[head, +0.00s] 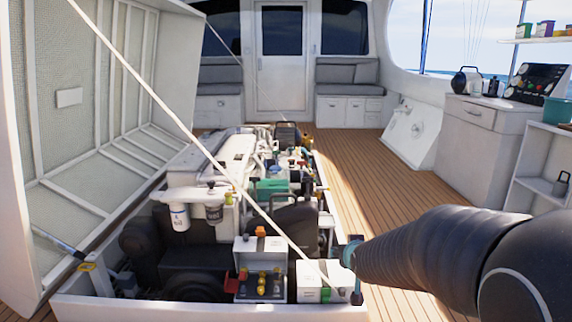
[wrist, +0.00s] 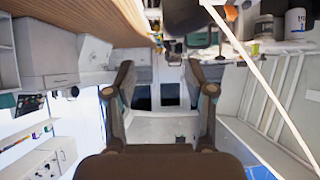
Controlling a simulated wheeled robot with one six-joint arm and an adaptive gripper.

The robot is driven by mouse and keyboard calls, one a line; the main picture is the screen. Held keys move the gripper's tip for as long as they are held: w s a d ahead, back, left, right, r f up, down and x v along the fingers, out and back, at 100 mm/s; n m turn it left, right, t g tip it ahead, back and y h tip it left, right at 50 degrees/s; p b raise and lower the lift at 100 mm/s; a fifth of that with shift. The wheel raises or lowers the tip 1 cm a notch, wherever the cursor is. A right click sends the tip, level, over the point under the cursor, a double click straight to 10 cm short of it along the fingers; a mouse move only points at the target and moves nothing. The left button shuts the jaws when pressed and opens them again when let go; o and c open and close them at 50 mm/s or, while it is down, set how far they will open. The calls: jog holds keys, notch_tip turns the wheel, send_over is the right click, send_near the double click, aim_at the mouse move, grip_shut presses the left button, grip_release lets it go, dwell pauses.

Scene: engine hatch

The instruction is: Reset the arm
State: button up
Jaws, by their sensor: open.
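My dark arm (head: 430,255) reaches in from the right of the head view, over the deck beside the engine hatch. My gripper (head: 351,268) is at its far end, seen small near the right rim of the hatch. In the wrist view my gripper (wrist: 160,75) shows two dark fingers standing well apart, with nothing between them. The gripper is open and empty. The wrist view is upside down, with the cabin's back wall and door beyond the fingers.
The engine (head: 235,160) and its fittings fill the open hatch, left of my gripper. The raised hatch lid (head: 75,150) stands at left, with a thin pole (head: 180,120) slanting across. A white cabinet (head: 480,140) stands at right. The wooden deck (head: 365,175) is clear between.

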jog(key=s+r+g+p, duration=0.2)
jog(key=s+r+g, duration=0.1)
jog(key=s, duration=1.3)
jog(key=s+r+g+p, duration=0.1)
jog(key=s+r, duration=0.4)
jog(key=s, duration=1.1)
jog(key=shift+s+g+p, duration=0.2)
jog(key=shift+g+p, duration=0.15)
jog(key=shift+g, duration=0.55)
jog(key=shift+d, duration=0.1)
